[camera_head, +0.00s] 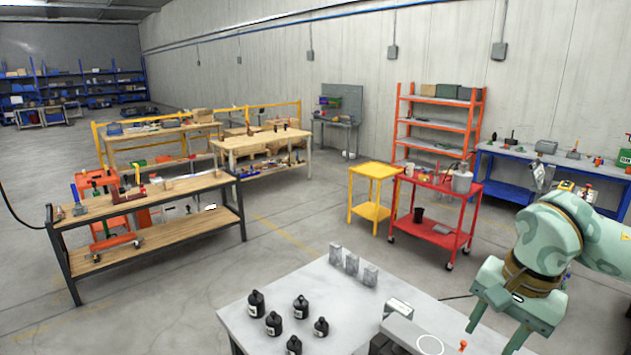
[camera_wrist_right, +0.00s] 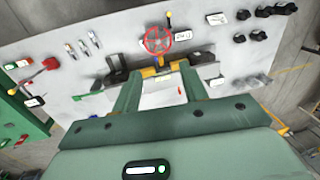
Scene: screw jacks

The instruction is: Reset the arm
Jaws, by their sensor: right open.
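My right arm, pale green, comes in from the right edge of the head view. Its gripper (camera_head: 490,335) hangs over the right part of the grey table (camera_head: 325,295), with its fingers apart and nothing seen between them. In the right wrist view the two green fingers (camera_wrist_right: 160,80) also stand apart, pointing toward a red ring-shaped wheel (camera_wrist_right: 157,40) and yellow and dark parts on the table. I cannot tell whether the fingers touch any of these. My left gripper is not in the head view.
Several black bottles (camera_head: 273,323) stand on the grey table, with grey blocks (camera_head: 352,263) at its back edge. A small orange part (camera_head: 463,345) lies near the right gripper. A red cart (camera_head: 437,188), yellow stand (camera_head: 375,172) and workbenches stand beyond open floor.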

